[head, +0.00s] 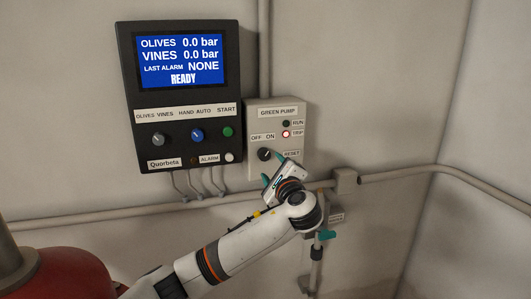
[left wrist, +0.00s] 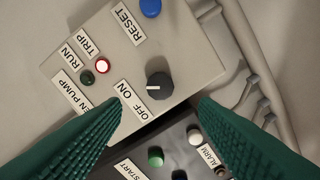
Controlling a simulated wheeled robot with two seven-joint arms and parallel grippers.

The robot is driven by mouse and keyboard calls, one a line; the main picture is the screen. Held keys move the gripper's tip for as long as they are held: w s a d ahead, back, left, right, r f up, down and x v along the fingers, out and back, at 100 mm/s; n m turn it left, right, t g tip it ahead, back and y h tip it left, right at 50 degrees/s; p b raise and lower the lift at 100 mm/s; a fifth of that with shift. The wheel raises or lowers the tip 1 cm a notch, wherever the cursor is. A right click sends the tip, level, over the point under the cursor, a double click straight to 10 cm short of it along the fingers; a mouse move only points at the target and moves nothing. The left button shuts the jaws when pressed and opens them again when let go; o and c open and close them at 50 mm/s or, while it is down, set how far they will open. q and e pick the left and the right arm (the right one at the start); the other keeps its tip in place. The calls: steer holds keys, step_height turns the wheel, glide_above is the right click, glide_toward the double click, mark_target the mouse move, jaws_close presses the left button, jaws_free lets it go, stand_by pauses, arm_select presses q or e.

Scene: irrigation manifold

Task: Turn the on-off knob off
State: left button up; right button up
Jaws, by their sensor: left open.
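The on-off knob (head: 264,154) is black and round, on the grey green pump box (head: 293,111), under the OFF ON label. In the left wrist view the knob (left wrist: 159,80) has a white mark that points to the ON side. My left gripper (head: 275,174) is open, just below and right of the knob in the head view. In the left wrist view the green fingers of my left gripper (left wrist: 160,104) are spread to either side of the knob, apart from it. The gripper partly hides the box's lower part in the head view. My right gripper is not in view.
The TRIP lamp (head: 286,134) is red; the RUN lamp (head: 286,124) is dark. A blue button (left wrist: 150,7) is by the RESET label. The black controller (head: 128,95) with knobs and buttons hangs close left. A conduit (head: 405,174) runs below. A red tank (head: 70,272) stands lower left.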

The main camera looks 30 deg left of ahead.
mark_target(265, 156)
arm_select(q)
steer(key=p+x, duration=0.2)
steer(key=x, duration=0.4)
steer(key=shift+w+a+r, duration=0.1)
steer(key=shift+a+r, duration=0.05)
steer(key=shift+a, duration=0.05)
steer(key=shift+w+a+f+p, duration=0.2)
steer(key=shift+w+a+p, duration=0.2)
steer(key=shift+w+a, duration=0.2)
steer(key=shift+c, duration=0.2)
steer(key=c, duration=0.9)
steer(key=shift+c, duration=0.2)
